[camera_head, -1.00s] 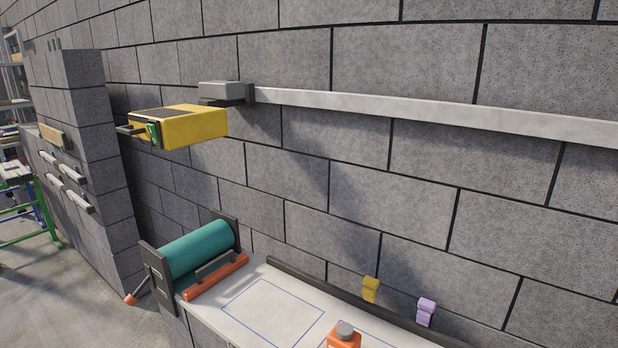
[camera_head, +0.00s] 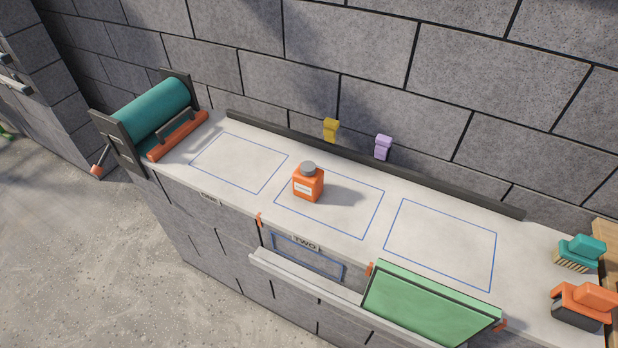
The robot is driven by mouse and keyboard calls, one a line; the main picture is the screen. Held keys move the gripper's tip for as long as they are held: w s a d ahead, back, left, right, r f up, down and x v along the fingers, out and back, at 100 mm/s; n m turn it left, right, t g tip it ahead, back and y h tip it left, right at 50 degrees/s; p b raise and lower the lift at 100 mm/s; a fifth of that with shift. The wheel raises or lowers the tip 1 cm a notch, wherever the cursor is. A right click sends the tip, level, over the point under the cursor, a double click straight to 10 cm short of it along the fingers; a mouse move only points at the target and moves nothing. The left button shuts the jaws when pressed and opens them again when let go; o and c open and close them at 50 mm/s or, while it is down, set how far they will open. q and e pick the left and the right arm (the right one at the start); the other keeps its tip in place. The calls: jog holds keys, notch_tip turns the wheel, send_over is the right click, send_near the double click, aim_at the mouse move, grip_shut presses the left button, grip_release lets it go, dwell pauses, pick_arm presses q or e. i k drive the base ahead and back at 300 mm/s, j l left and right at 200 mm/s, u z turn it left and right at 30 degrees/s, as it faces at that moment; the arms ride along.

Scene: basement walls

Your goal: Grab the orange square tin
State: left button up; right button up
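An orange square tin (camera_head: 308,184) with a grey round cap and a pale label stands upright on the white counter (camera_head: 365,181). It is inside the middle of three blue-outlined rectangles, towards that outline's left side. Nothing touches it. Neither of my grippers is in the head view.
A teal roller (camera_head: 153,110) with an orange bar stands at the counter's left end. A dark rail (camera_head: 440,182) runs along the back, with yellow (camera_head: 331,129) and purple (camera_head: 383,147) clips. A green panel (camera_head: 428,306) leans at the front. Teal (camera_head: 581,252) and orange (camera_head: 584,304) tools sit right.

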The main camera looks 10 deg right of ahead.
aim_at(309, 188)
jog(key=k+l+u, duration=0.1)
jog(key=l+u, duration=0.25)
jog(key=k+l+u, duration=0.1)
jog(key=u, duration=0.25)
jog(key=k+l+u, duration=0.2)
jog(key=u, duration=0.15)
